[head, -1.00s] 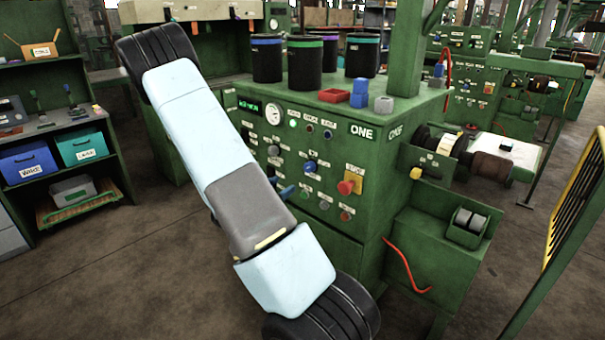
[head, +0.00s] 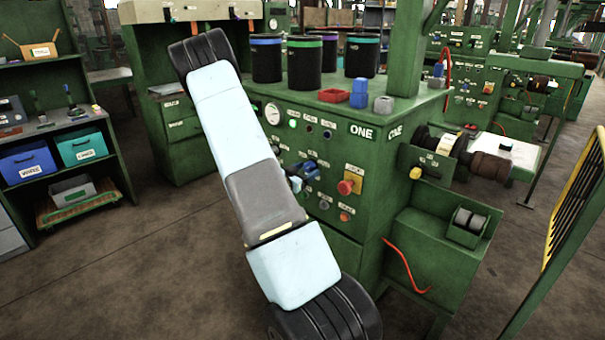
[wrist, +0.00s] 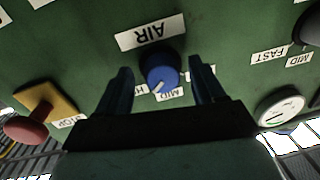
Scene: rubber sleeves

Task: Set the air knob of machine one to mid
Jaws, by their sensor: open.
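Machine one (head: 375,155) is the green cabinet labelled ONE in the head view. In the wrist view, upside down, the blue air knob (wrist: 160,66) sits below the AIR label (wrist: 152,33). Its white pointer mark faces the lower edge, between a partly hidden label and the MID label (wrist: 172,96). My gripper (wrist: 161,73) is open, one finger on each side of the knob, with visible gaps. I cannot tell how deep the fingers reach. In the head view my arm covers part of the panel, and the gripper is small beside the knob.
A red stop knob on a yellow plate (wrist: 45,103) is at left in the wrist view. A black knob with FAST and MID labels (wrist: 308,28) and a round gauge (wrist: 281,108) are at right. Dark canisters (head: 362,56) stand on the machine top.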

